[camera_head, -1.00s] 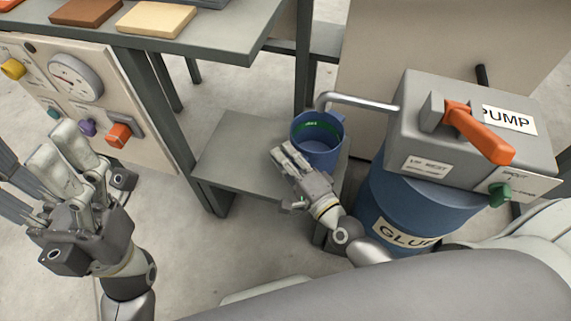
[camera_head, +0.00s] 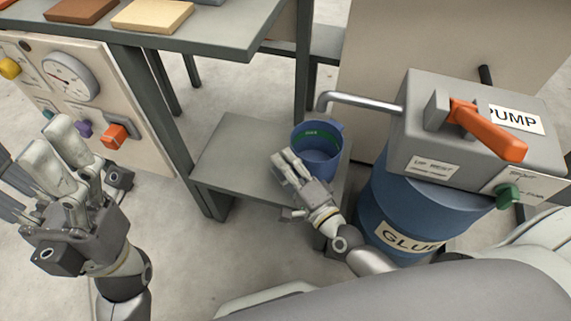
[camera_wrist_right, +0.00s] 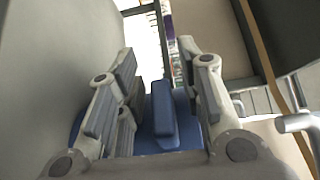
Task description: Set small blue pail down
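The small blue pail (camera_head: 318,163) with a green label inside stands upright on the low grey shelf (camera_head: 232,160), under the pump's spout. My right gripper (camera_head: 283,158) is at the pail's near left side. In the right wrist view, the fingers (camera_wrist_right: 160,90) stand apart on either side of the pail's blue handle (camera_wrist_right: 163,118), with gaps beside it. The pail's body is mostly hidden behind the fingers there. My left gripper (camera_head: 50,138) is at the left, empty, its fingers seemingly apart, far from the pail.
The grey pump box (camera_head: 430,135) with an orange lever sits on a blue glue drum (camera_head: 400,215), close right of the pail. Its metal spout (camera_head: 360,101) hangs over the pail. A panel with knobs (camera_head: 85,85) and a table (camera_head: 215,35) stand at the left.

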